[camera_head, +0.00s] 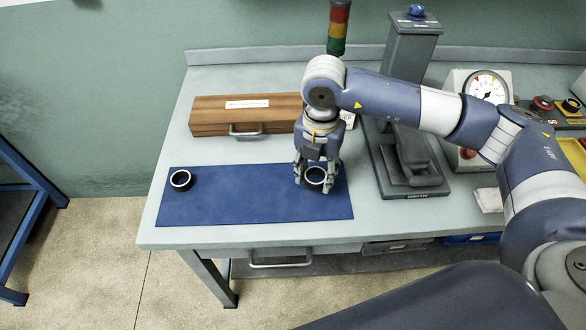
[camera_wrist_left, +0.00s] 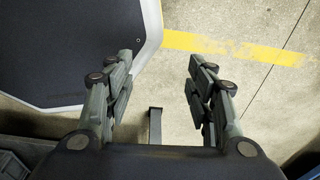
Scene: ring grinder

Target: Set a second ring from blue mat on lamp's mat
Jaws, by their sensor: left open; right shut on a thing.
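A blue mat (camera_head: 250,197) lies on the workbench. One dark ring with a pale rim (camera_head: 181,180) lies near its left end. A second ring (camera_head: 315,177) is near the mat's right end, between the fingers of my right gripper (camera_head: 317,184). That gripper points down and is shut on this ring, at or just above the mat; I cannot tell which. My left gripper (camera_wrist_left: 160,95) is open and empty in the left wrist view, over the floor and away from the bench. I cannot make out the lamp's mat; a red, yellow and green signal lamp (camera_head: 338,28) stands at the back.
A wooden box (camera_head: 215,117) sits behind the mat. A grey press stand (camera_head: 405,160) is just right of the mat, with a dial gauge unit (camera_head: 486,86) and button boxes farther right. The mat's middle and the bench's front strip are clear.

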